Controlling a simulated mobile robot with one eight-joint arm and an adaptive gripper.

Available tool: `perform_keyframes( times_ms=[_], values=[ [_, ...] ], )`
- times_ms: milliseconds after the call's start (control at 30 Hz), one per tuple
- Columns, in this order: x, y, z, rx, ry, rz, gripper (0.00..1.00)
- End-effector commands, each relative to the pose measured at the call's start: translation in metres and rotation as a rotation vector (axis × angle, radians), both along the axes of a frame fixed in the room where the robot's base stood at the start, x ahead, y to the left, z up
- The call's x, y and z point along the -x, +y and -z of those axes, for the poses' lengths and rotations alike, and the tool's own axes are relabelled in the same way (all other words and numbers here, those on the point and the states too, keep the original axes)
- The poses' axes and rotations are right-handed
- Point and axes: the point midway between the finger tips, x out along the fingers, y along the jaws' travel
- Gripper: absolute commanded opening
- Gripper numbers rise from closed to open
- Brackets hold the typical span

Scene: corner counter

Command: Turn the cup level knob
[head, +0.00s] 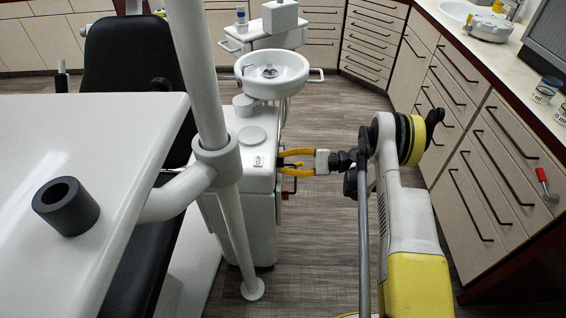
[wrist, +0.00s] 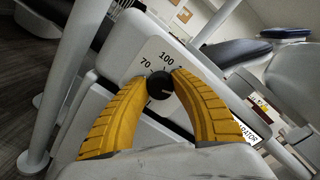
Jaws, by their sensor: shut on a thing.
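The cup level knob (wrist: 160,85) is a small black round knob on a white panel, in the middle of the wrist view. The panel has printed numbers around it; 70 and 100 can be read. My gripper (wrist: 161,79) has two yellow fingers that are shut on the knob, one on each side. In the head view my gripper (head: 281,159) reaches left to the side of the white dental unit (head: 236,150).
A white cuspidor bowl (head: 271,72) stands on the unit. A white pole (head: 237,235) and a white table (head: 110,160) with a dark cup-shaped holder (head: 68,215) are on the left. Drawer cabinets (head: 480,150) line the right. The floor between the unit and the cabinets is clear.

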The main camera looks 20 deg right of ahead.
Motion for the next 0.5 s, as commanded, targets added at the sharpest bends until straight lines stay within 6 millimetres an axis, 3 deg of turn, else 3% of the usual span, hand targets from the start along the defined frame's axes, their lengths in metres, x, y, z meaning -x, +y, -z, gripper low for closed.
perform_keyframes(
  times_ms=[500],
  values=[
    [0.0003,0.0009,0.0002,0.133,-0.414,0.001,0.0]
  ],
)
